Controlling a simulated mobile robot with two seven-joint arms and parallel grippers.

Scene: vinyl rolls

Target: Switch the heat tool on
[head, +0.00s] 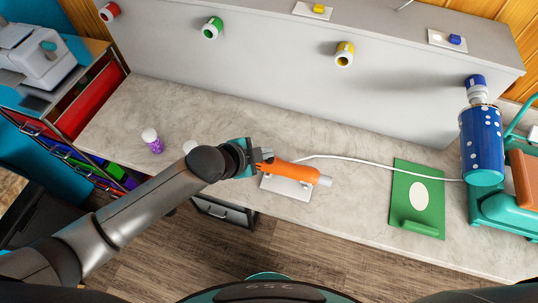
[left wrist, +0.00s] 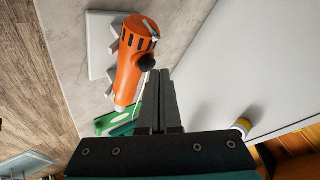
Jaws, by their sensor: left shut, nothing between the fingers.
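The heat tool (head: 296,173) is orange with a grey nozzle and lies on a pale stand (head: 287,188) on the counter. A white cord runs from it to the right. In the left wrist view the heat tool (left wrist: 132,65) shows dark vent slots and a black knob (left wrist: 147,62) on its side. I cannot tell whether it is on. My left gripper (head: 268,160) is at the rear end of the tool in the head view. In the left wrist view its fingers (left wrist: 160,80) are shut and empty, close beside the knob; contact is unclear. My right gripper is not in view.
A green board (head: 402,184) with a white oval lies to the right. Red, green and yellow rolls (head: 344,54) hang on the grey back panel. A small purple bottle (head: 155,145) stands left.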

